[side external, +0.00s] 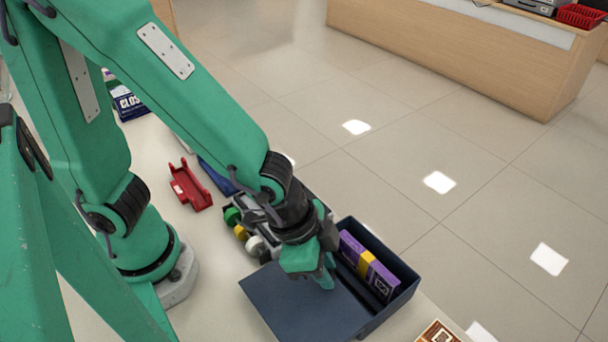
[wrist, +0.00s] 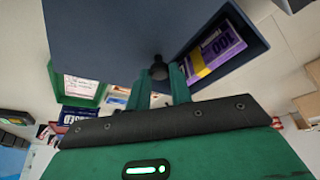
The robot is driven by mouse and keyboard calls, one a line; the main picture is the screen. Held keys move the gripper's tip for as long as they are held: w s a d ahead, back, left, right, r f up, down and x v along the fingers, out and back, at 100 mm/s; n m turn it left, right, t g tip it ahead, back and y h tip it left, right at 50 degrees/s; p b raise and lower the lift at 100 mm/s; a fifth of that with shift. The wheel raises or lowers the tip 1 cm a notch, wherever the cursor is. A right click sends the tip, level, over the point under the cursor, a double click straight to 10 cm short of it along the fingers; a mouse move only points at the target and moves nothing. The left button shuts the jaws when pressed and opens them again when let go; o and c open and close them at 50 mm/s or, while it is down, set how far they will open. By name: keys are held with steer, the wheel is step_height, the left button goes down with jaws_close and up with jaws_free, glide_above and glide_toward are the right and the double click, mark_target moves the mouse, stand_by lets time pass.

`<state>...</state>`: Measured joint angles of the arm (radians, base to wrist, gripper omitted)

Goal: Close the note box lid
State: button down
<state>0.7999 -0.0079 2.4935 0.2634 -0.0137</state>
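The note box (side external: 391,303) is dark blue and stands at the counter's right edge in the side view. Its flat dark blue lid (side external: 298,312) covers part of the top and sticks out to the left; the right part is open. A purple bundle of notes with a yellow band (side external: 368,265) shows inside, also in the wrist view (wrist: 216,50). My gripper (side external: 326,277) is low over the lid. In the wrist view, its green fingertips (wrist: 159,72) stand on both sides of the lid's dark knob (wrist: 158,66) and seem to touch it.
A grey tray with green, yellow and white rolls (side external: 245,232) is behind my gripper, partly hidden. A brown patterned item (side external: 438,333) lies at the front right. Tiled floor lies beyond the counter.

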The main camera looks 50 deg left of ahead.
steer(key=w, duration=1.2)
steer(key=shift+w+t+y, duration=0.3)
steer(key=shift+w+y, duration=0.1)
steer(key=c, duration=1.3)
jaws_free()
steer(key=shift+s+r, duration=0.15)
steer(key=shift+v, duration=3.75)
steer(key=shift+a, duration=0.1)
